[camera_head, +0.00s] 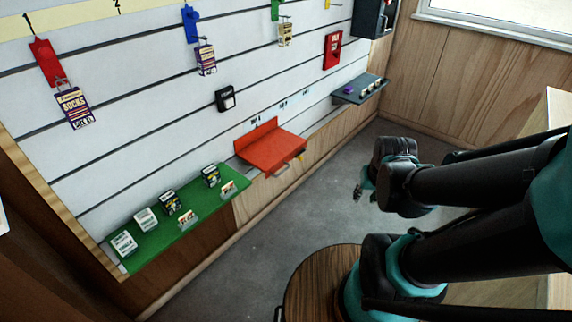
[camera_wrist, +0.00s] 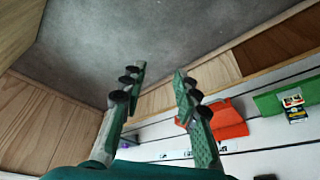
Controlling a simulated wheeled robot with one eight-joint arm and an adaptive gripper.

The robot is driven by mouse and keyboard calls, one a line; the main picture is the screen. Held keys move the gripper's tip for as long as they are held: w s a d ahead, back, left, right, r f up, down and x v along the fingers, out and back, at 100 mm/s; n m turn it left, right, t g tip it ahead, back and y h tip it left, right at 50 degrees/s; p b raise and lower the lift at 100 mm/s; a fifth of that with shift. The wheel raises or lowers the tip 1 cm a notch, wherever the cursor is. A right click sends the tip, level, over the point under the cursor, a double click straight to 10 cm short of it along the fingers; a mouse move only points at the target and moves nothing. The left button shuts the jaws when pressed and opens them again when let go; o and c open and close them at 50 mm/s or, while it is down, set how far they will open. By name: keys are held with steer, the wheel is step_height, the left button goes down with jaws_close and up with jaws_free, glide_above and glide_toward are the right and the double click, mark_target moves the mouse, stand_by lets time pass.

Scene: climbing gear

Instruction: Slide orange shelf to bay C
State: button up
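The orange shelf (camera_head: 271,148) is mounted low on the white slatted wall, between the green shelf and the dark grey shelf. It looks empty, and a small yellow-orange piece shows at its front edge. In the wrist view the orange shelf (camera_wrist: 228,120) is partly behind the right finger. My gripper (camera_head: 362,188) is out over the grey floor, apart from the shelf and to its right in the head view. In the wrist view my gripper (camera_wrist: 158,85) has its two fingers spread, with nothing between them. Bay C's label cannot be read.
The green shelf (camera_head: 186,228) at left holds several small boxes. The dark grey shelf (camera_head: 373,84) at right holds small items. Packs hang above on coloured hooks. A round wooden stool top (camera_head: 305,280) is near my arm. The floor (camera_head: 240,270) by the wall is clear.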

steer(key=w+a+m+g+y, duration=0.1)
steer(key=w+a+m, duration=0.1)
steer(key=w+a, duration=0.55)
steer(key=w+a+m+g, duration=0.1)
steer(key=w+a, duration=0.3)
steer(key=w, duration=0.6)
steer(key=w+a+m+y, duration=0.1)
steer(key=w+a+m, duration=0.1)
steer(key=w+a, duration=0.55)
steer(key=w+a+f+m+g, duration=0.1)
steer(key=w+a+f+m, duration=0.15)
steer(key=w+a, duration=0.35)
steer(key=shift+n, duration=0.35)
steer(key=x, duration=1.1)
steer(key=d+x, duration=0.1)
steer(key=x, duration=0.5)
steer(key=shift+w+f, duration=0.15)
steer(key=shift+f, duration=0.15)
jaws_close()
